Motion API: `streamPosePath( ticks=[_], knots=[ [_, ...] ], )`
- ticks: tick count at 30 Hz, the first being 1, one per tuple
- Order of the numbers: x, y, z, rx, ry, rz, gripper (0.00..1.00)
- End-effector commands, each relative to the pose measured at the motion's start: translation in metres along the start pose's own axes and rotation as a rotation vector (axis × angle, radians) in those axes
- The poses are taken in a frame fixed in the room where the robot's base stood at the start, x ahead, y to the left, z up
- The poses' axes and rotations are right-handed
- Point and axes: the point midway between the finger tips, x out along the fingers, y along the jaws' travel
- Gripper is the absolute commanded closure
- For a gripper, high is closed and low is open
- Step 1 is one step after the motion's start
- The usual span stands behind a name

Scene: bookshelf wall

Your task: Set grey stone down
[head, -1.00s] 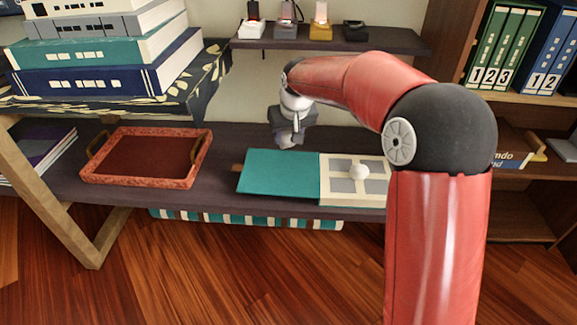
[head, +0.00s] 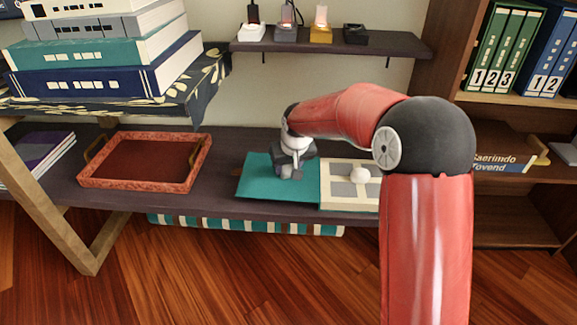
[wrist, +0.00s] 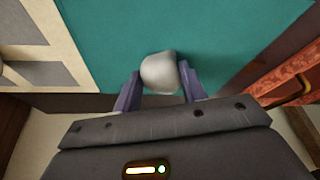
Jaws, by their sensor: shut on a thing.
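My gripper (head: 289,167) is over the teal panel (head: 254,186) on the low shelf, pointing down. In the wrist view its two purple fingers (wrist: 160,74) are shut on the grey stone (wrist: 159,66), one on each side. The stone is a rounded pale grey lump with the teal surface behind it. In the head view the stone is mostly hidden by the gripper, low at the panel. I cannot tell whether it touches the panel.
Right of the teal panel, a cream board with grey squares (head: 328,188) bears a white rounded piece (head: 360,174). A red tray (head: 142,185) stands to the left. A small upper shelf (head: 405,43) with several small items hangs behind. Bare teal surface surrounds the gripper.

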Motion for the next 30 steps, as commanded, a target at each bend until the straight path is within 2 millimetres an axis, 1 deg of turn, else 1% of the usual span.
streamPosePath(
  ticks=[1,4,6,13,17,20,27,30],
  knots=[
    [0.001,0.0,0.001,0.0,0.0,0.0,0.56],
    [0.001,0.0,0.0,0.0,0.0,0.0,0.43],
    [0.001,0.0,0.0,0.0,0.0,0.0,0.36],
    [0.0,0.0,0.0,0.0,0.0,0.0,0.36],
    [-0.007,0.0,-0.001,0.0,0.001,0.0,0.36],
    [-0.023,0.0,-0.002,0.0,0.003,0.0,0.36],
    [-0.076,0.0,-0.002,0.0,0.004,0.001,0.36],
    [-0.094,0.0,-0.002,0.0,0.003,0.001,0.36]
  ],
)
